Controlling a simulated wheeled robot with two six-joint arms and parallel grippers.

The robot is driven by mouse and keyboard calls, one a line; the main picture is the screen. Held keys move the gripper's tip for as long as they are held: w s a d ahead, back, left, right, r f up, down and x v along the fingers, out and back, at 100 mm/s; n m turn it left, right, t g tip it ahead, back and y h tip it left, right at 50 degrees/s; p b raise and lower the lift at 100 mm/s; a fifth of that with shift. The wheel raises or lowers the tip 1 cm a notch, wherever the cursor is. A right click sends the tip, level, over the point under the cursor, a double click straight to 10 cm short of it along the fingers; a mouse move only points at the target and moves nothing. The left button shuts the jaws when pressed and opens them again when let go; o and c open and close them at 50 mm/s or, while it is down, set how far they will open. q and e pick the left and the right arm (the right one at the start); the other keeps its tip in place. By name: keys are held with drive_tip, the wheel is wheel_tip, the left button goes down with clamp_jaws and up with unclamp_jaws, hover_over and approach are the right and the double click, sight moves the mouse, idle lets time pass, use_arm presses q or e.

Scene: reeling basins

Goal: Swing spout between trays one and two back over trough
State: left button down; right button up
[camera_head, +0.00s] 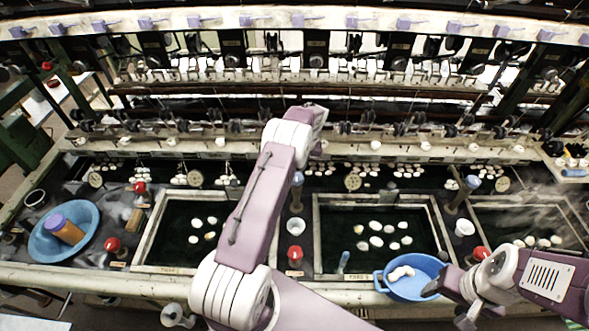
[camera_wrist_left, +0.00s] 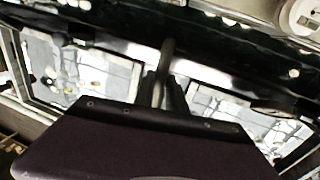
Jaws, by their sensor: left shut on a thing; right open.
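The spout between trays one and two shows in the left wrist view as a grey pipe (camera_wrist_left: 167,60) rising between my fingers. My left gripper (camera_wrist_left: 162,88) is shut on it; in the head view my own arm hides the grip. A blue-grey upright piece (camera_head: 297,182) shows just beside that arm, between tray one (camera_head: 150,238) and tray two (camera_head: 318,235). Whether the spout's outlet lies over the trough (camera_head: 415,178) cannot be told. My right gripper (camera_head: 446,298) is open and empty by the blue basin's right rim.
The blue basin (camera_head: 408,291) holds white cocoons in front of tray two. White cups (camera_head: 296,226) and red-topped jars (camera_head: 295,256) stand between trays. A similar spout (camera_head: 460,192) stands right of tray two.

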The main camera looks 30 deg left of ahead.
use_arm(q)
drive_tip(key=shift+d+f, duration=0.1)
drive_tip(key=shift+d, duration=0.1)
idle(0.4)
drive_tip(key=c, duration=1.4)
unclamp_jaws()
drive_tip(key=shift+o, duration=0.2)
wheel_tip(320, 180, up, 9)
drive_tip(key=d+b, duration=0.1)
drive_tip(key=shift+w+d, duration=0.3)
drive_tip(key=shift+w, duration=0.1)
